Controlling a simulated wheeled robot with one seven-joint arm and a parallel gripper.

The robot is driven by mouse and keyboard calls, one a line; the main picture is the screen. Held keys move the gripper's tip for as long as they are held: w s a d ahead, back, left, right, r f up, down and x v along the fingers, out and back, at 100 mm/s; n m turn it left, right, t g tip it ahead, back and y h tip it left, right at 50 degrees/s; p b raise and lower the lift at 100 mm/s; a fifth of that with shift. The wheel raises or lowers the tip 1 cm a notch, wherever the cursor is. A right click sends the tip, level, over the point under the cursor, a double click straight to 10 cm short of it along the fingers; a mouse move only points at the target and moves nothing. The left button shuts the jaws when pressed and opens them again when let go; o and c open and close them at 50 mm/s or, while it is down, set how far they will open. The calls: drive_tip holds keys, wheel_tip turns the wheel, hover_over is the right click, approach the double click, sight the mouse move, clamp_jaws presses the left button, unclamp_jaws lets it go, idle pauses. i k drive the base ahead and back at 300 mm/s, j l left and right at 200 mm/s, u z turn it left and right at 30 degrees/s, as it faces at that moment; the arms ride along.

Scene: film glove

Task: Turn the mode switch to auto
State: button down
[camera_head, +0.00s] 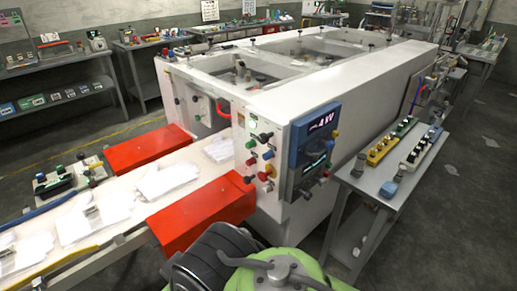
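A large white machine (345,78) fills the middle of the head view. Its near corner carries a cluster of red, yellow, blue and black knobs and buttons (268,155). Beside them is a blue-framed control panel (313,150) with a lit display and a dark round part. A second small group of controls (196,99) is on the machine's left face. I cannot tell which control is the mode switch or where it points. Green, grey and dark parts of my arm show at the bottom edge. No gripper fingertips can be made out there, and nothing touches the controls.
A conveyor (110,238) with white gloves runs into the machine between red guards (205,207). A grey side table (372,182) with button boxes stands close to the panel's right. Benches line the back wall. Floor is clear at the lower right.

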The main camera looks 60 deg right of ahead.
sight(263, 138)
drive_tip(key=z, duration=1.85)
